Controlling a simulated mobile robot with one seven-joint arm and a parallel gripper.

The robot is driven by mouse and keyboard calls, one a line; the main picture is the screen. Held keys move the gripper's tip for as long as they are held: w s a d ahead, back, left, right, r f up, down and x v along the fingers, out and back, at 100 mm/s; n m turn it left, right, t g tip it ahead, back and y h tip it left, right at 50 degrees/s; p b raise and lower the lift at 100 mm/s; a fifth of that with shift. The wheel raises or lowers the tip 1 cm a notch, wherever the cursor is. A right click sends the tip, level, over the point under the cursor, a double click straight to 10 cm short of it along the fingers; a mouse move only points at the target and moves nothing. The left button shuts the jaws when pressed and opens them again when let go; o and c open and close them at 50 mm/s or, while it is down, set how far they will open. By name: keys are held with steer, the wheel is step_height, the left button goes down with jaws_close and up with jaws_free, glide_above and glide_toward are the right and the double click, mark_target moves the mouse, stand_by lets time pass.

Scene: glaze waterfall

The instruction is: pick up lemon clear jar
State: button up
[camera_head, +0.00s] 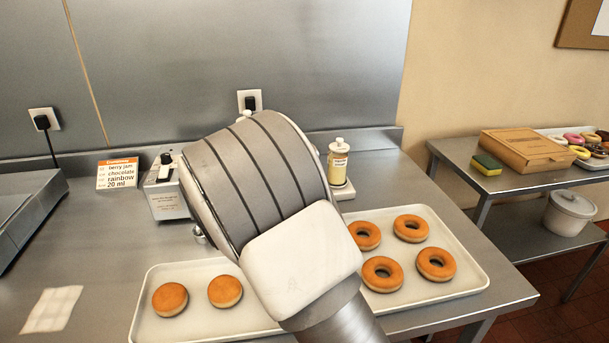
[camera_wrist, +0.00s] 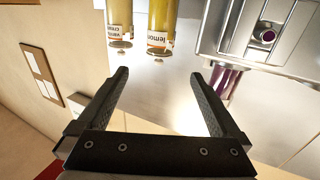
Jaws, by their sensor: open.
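The lemon jar (camera_wrist: 161,28) is a clear jar with yellow filling and a white label, at the top middle of the wrist view, partly cut off by the frame edge. A second jar (camera_wrist: 119,20) with pale yellow filling stands beside it on the left. My gripper (camera_wrist: 168,70) is open and empty, with its fingertips just short of the jars and apart from them. In the head view one pale yellow jar (camera_head: 338,163) shows at the right of my arm. The lemon jar cannot be made out there; my arm covers that area.
A metal device (camera_wrist: 262,32) with a purple-filled part is right of the jars.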

steer(key=w+d, duration=0.1)
steer(key=w, duration=0.4)
steer(key=w+d, duration=0.1)
steer(key=w, duration=0.4)
steer(key=w+d, duration=0.1)
steer(key=w, duration=0.4)
steer(key=shift+w, duration=0.3)
jaws_close()
steer(key=shift+r, duration=0.1)
